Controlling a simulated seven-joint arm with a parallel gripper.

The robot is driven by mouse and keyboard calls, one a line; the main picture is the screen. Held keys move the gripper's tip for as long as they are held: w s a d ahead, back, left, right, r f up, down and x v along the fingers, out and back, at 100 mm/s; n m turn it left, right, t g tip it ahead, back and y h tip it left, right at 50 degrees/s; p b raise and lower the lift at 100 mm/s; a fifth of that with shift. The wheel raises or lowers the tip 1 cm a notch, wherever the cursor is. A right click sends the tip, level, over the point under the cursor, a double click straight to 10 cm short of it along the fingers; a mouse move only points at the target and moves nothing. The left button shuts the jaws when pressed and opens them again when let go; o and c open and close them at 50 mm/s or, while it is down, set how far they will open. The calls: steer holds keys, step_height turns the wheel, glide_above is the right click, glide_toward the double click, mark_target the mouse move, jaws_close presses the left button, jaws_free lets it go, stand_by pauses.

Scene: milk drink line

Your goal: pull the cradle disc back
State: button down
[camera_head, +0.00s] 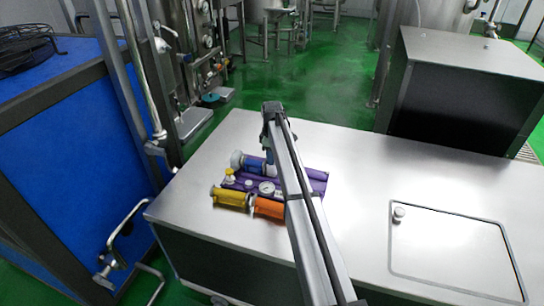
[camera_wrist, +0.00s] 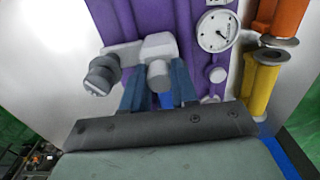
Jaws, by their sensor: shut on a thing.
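A purple block (camera_head: 313,183) lies on the steel counter; it fills the top of the wrist view (camera_wrist: 205,65). On it is a grey fitting (camera_wrist: 125,53) with a pale round end (camera_wrist: 158,72) and a dark knob (camera_wrist: 102,75) at its left. I take this fitting for the cradle disc, but cannot be sure. A pale round disc (camera_head: 236,158) also shows at the block's far left in the head view. My gripper (camera_wrist: 159,88) has its blue fingers on either side of the fitting's pale round end, shut on it. In the head view my arm hides part of the block.
A white dial gauge (camera_head: 266,187), a yellow cylinder (camera_head: 229,197) and an orange cylinder (camera_head: 269,207) sit on the block beside my gripper. The steel counter (camera_head: 360,185) is clear on the right, up to a hatch (camera_head: 450,250). A dark-sided steel box (camera_head: 460,85) stands behind.

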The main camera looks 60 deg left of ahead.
steer(key=w+d, duration=0.9)
steer(key=shift+w+d, duration=0.35)
steer(key=c, duration=0.9)
jaws_free()
steer(key=shift+o, duration=0.2)
step_height(320, 180, up, 14)
steer(key=shift+w+f, duration=0.1)
